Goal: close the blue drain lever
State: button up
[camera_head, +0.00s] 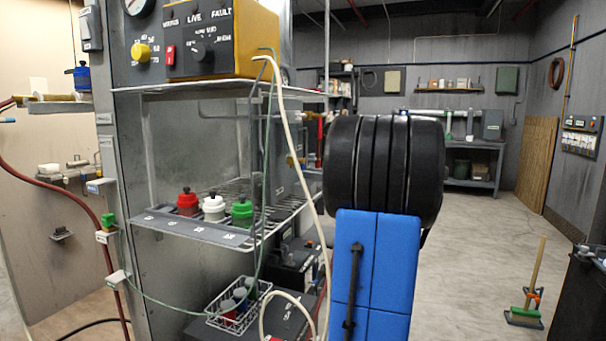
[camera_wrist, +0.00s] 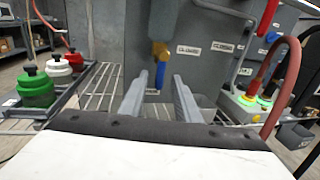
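The blue drain lever (camera_wrist: 161,74) hangs straight down from a brass valve (camera_wrist: 160,50) in the middle of the wrist view. The valve sits below a grey cylindrical body (camera_wrist: 163,20) in front of a grey panel. My gripper (camera_wrist: 159,84) is open, with one finger on each side of the lever in the picture. The fingers appear apart from the lever; I cannot tell how far in front of it they are. In the head view my blue and black arm stands right of the shelf, and my gripper and the lever do not show.
A wire shelf (camera_head: 215,232) holds red (camera_head: 188,203), white (camera_head: 213,208) and green (camera_head: 242,212) capped pots. A red hose (camera_wrist: 284,85) curves at the right of the wrist view beside a box with coloured buttons (camera_wrist: 247,102). Open floor (camera_head: 480,260) lies right of my arm.

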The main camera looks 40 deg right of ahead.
jog(key=shift+w+a, duration=0.2)
jog(key=shift+w, duration=0.7)
jog(key=shift+w+a, duration=0.15)
jog(key=shift+w, duration=0.75)
grip_shut()
jog(key=shift+w+d+r+n+t+y, duration=0.25)
jog(key=shift+d+r+n+y, duration=0.4)
jog(key=shift+n, duration=2.7)
jog(key=shift+w+d+r+n+t+y, duration=0.2)
jog(key=shift+d+r+n+y, duration=0.45)
jog(key=shift+n, duration=2.75)
jog(key=shift+w+d+r+n+t+y, duration=0.2)
jog(key=shift+d+r+n+y, duration=0.45)
jog(key=shift+n, duration=2.7)
jog(key=shift+a+f+y, duration=0.15)
jog(key=shift+a+y, duration=0.1)
jog(key=shift+a, duration=0.05)
